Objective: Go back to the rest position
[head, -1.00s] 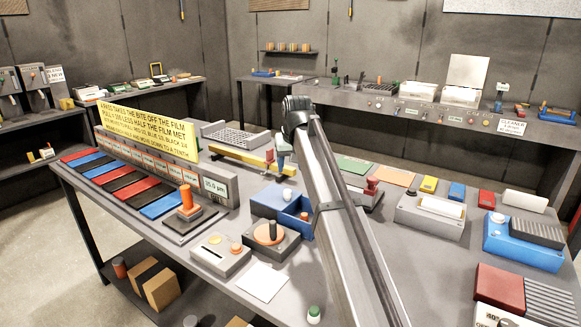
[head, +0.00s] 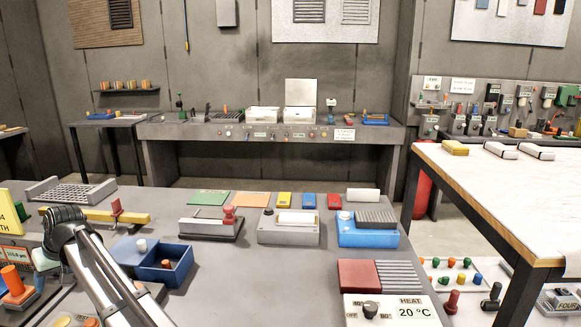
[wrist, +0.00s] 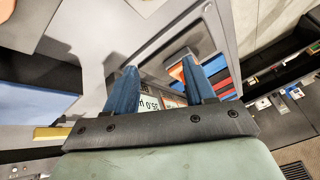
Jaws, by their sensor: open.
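My gripper shows in the wrist view (wrist: 160,66) with its two blue fingers apart and nothing between them. Beyond the fingers is a grey housing with a number display (wrist: 150,103), seen upside down. In the head view my arm reaches in from the lower left, over the left part of the grey bench (head: 225,290). Its end is bent down near the orange-knobbed device (head: 12,282) at the left edge. The fingertips are hard to make out there. I cannot tell how high the gripper is above the bench.
A blue open box (head: 165,268) lies just right of my arm. A yellow bar (head: 130,218) lies behind it. A grey box (head: 288,232), a blue device (head: 368,233) and a heat control box (head: 390,311) stand farther right. A light-topped table (head: 500,185) stands at the right.

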